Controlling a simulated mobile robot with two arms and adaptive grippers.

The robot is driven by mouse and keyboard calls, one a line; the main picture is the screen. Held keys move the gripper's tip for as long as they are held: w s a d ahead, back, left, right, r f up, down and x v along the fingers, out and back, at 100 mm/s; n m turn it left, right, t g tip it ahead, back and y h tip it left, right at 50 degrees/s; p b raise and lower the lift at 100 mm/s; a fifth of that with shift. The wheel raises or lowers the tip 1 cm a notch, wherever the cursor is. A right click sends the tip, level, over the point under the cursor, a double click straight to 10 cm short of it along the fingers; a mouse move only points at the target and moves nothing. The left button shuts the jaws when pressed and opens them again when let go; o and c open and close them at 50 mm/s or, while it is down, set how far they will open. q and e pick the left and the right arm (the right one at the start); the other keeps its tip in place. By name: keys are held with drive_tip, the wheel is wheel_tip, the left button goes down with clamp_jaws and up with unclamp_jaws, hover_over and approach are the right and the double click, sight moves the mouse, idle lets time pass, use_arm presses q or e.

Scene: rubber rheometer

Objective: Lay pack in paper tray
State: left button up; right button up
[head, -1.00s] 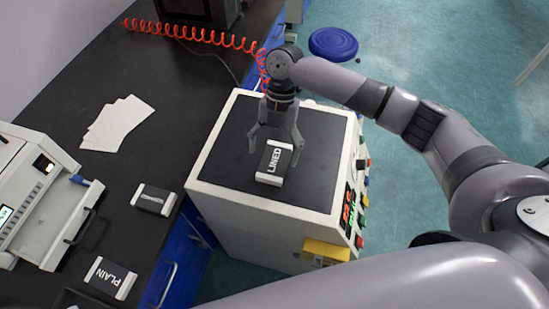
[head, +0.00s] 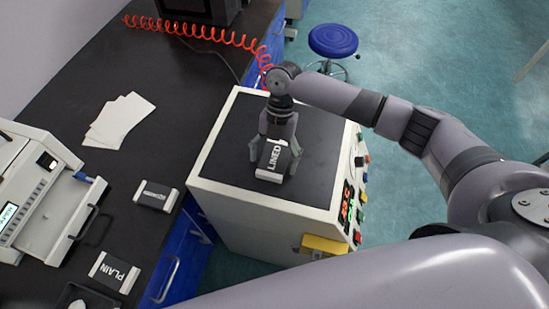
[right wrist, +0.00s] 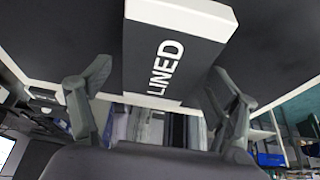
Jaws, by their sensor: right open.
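A dark pack with white ends and the word LINED (head: 274,158) lies on the dark top of a white cabinet-like machine (head: 215,180). It also shows large in the right wrist view (right wrist: 170,60). My right gripper (head: 275,150) is open, pointing down, with a finger on either side of this pack. In the right wrist view the open fingers (right wrist: 158,103) stand apart from the pack's sides. A pale device (head: 25,165) on the bench at left has a pulled-out tray-like part (head: 65,205) with a black handle; I cannot tell whether it is the paper tray. My left gripper is not in view.
A PLAIN pack (head: 113,272) and another dark pack (head: 155,196) lie on the black bench (head: 85,85). Loose white sheets (head: 120,118) and a red coiled hose (head: 190,30) are there too. A blue stool (head: 333,40) stands on the floor behind.

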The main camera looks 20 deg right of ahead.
drive_tip(key=shift+c, duration=0.4)
drive_tip(key=shift+s, duration=0.15)
drive_tip(key=c, duration=1.3)
drive_tip(key=shift+o, duration=0.2)
